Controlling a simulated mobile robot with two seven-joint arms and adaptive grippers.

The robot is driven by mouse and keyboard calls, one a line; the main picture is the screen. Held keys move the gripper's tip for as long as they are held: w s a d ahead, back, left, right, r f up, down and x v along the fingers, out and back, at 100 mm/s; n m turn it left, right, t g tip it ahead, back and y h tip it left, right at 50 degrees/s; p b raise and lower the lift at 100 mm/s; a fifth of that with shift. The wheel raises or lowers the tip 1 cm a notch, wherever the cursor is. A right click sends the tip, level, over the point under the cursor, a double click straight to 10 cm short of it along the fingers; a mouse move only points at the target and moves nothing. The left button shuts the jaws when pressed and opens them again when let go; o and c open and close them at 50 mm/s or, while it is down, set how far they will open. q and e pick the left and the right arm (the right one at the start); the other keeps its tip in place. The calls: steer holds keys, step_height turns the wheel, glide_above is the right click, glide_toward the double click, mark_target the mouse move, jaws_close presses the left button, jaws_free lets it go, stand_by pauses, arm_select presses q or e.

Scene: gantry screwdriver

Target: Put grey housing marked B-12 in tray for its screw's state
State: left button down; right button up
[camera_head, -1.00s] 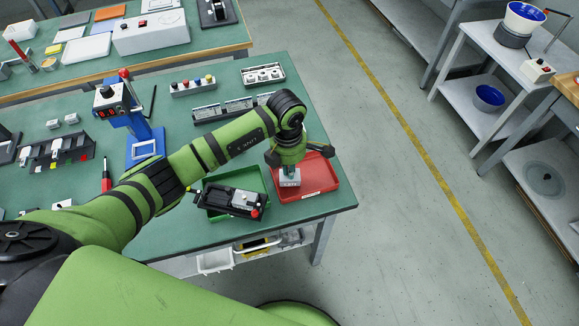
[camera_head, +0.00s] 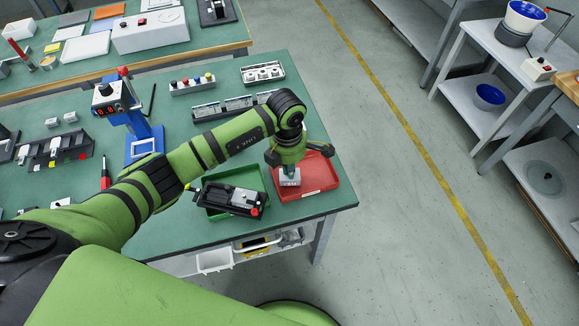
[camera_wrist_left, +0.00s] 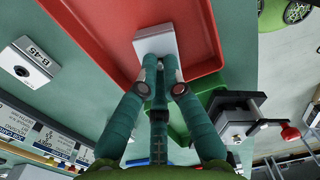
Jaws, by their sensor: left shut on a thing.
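My left gripper (camera_head: 290,170) points down over the red tray (camera_head: 322,186) and is shut on a small grey housing (camera_head: 290,180). In the left wrist view the housing (camera_wrist_left: 158,42) sits between the fingertips, inside the tray's outline. I cannot tell whether it touches the tray floor, and its marking is too small to read surely. The green tray (camera_head: 262,178) stands just left of the red one. Another grey housing marked B-45 (camera_wrist_left: 32,62) is on the table outside the red tray in the left wrist view. My right gripper is not in view.
A black clamp fixture with a red knob (camera_head: 230,200) stands in front of the green tray, partly covering it. A blue screwdriver stand (camera_head: 140,138) is further left. Slotted grey holders (camera_head: 222,108) lie behind my arm. The floor right of the table is clear.

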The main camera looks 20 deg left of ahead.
arm_select(q)
steer(key=c, duration=1.3)
jaws_free()
